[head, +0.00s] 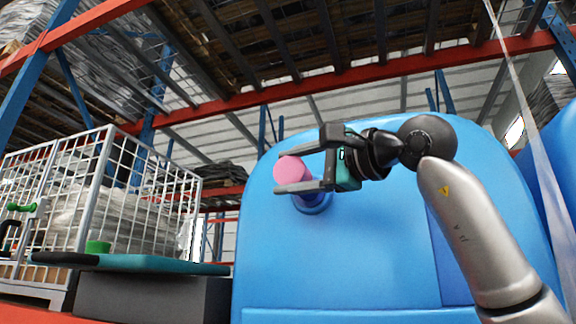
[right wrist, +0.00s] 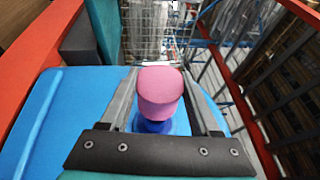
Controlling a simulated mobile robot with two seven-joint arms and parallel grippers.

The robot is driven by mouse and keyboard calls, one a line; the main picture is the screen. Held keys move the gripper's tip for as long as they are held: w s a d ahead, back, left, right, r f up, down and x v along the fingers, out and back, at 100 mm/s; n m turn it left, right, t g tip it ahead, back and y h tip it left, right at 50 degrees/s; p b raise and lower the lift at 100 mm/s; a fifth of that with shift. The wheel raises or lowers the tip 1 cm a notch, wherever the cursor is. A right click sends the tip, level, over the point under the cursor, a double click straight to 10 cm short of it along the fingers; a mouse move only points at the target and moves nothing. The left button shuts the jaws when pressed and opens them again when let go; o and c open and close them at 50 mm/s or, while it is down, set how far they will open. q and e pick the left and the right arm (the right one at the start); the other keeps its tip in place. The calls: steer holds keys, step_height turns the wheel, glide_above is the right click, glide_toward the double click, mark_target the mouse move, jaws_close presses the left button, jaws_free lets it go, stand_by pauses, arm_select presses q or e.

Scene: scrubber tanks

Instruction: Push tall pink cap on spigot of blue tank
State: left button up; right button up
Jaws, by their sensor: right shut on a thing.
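The tall pink cap (head: 291,170) sits between the two fingers of my right gripper (head: 278,172), which is shut on it. In the right wrist view the pink cap (right wrist: 159,92) stands between the fingers (right wrist: 161,78). The large blue tank (head: 345,255) fills the centre right. Its blue spigot (head: 313,203) shows just behind the cap, and in the right wrist view the spigot (right wrist: 153,126) lies below it. The cap lines up with the spigot and covers its end. I cannot tell how far on it is. My left gripper is not in view.
Orange rack beams (head: 385,70) cross overhead. Another blue tank (head: 556,150) is at the right edge.

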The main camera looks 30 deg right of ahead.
mark_target(309, 177)
steer(key=shift+w+d+p, duration=0.3)
steer(key=shift+w+d, duration=0.8)
steer(key=shift+d, duration=0.3)
steer(key=shift+s+p, duration=0.1)
steer(key=shift+p, duration=0.3)
steer(key=shift+d, duration=0.2)
stand_by(0.3)
steer(key=shift+w+d+p, duration=0.3)
steer(key=shift+w+p, duration=0.05)
steer(key=shift+w, duration=0.05)
